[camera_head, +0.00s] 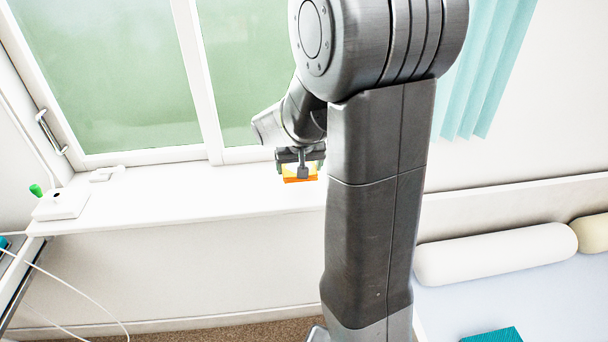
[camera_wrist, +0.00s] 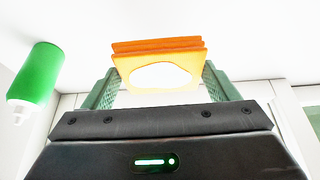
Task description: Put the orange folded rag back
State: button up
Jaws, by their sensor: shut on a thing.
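The orange folded rag (camera_wrist: 160,45) is held between the two green fingers of my gripper (camera_wrist: 158,85) in the wrist view. Its layered edge is orange, and its near face is yellow-orange with a bright white patch. In the head view the rag (camera_head: 299,179) shows as a small orange strip under my gripper (camera_head: 301,165), in front of or over the white windowsill (camera_head: 200,199). I cannot tell whether the rag touches the sill. My arm hides part of the sill to the right.
A green bottle with a white tip (camera_wrist: 36,80) is at the left in the wrist view. A white box (camera_head: 60,205) with a green object stands at the sill's left end. Cables hang at lower left. A bed with bolsters (camera_head: 495,254) is at right. The sill's middle is clear.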

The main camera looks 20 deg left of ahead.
jog(key=shift+f, duration=1.65)
jog(key=shift+f, duration=0.3)
jog(key=o, duration=0.9)
jog(key=shift+r, duration=0.1)
jog(key=shift+r, duration=0.1)
jog(key=shift+r, duration=0.25)
jog(key=v, duration=1.1)
jog(key=shift+s+r, duration=0.2)
jog(key=shift+r, duration=0.15)
jog(key=shift+d, duration=0.15)
